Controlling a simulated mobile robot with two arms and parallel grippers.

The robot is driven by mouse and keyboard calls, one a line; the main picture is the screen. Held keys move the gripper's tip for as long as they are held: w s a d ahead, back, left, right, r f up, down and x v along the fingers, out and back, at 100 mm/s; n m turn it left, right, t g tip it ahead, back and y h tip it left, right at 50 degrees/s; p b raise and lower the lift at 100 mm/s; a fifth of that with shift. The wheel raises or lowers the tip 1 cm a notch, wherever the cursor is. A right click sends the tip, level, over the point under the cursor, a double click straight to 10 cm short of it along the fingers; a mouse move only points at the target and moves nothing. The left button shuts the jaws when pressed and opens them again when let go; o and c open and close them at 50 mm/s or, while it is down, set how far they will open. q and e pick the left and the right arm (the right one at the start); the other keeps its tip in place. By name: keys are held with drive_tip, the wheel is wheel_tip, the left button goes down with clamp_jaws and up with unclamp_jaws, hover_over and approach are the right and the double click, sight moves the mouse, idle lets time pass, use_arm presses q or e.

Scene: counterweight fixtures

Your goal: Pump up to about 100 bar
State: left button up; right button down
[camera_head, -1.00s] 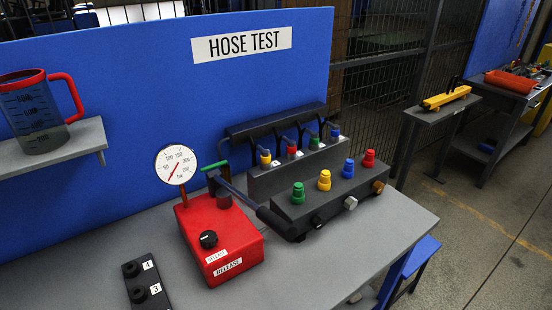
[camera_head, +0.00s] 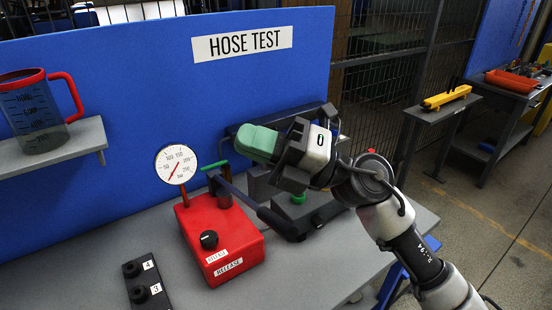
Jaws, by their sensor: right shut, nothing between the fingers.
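My left gripper is out of view.
A manifold block (camera_head: 298,207) is mostly hidden behind my right arm; one green cap shows. A black block with labels 4 and 3 (camera_head: 145,283) lies front left. A jug (camera_head: 34,112) stands on a shelf. The blue HOSE TEST panel (camera_head: 120,95) rises behind the bench.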

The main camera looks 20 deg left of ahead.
wheel_tip(320, 180, down, 3)
drive_tip(key=s+a+n+g+h, duration=0.1)
drive_tip(key=a+n+h, duration=0.25)
drive_tip(key=h, duration=0.35)
drive_tip(key=n+t+h, duration=0.1)
drive_tip(key=t+h, duration=0.4)
drive_tip(key=h, duration=0.5)
hover_over(276, 218)
wheel_tip(276, 218, down, 3)
wheel_tip(276, 218, down, 8)
drive_tip(key=b, duration=0.4)
drive_tip(key=shift+w+b, duration=0.1)
drive_tip(key=shift+b, duration=0.3)
drive_tip(key=shift+f, duration=0.65)
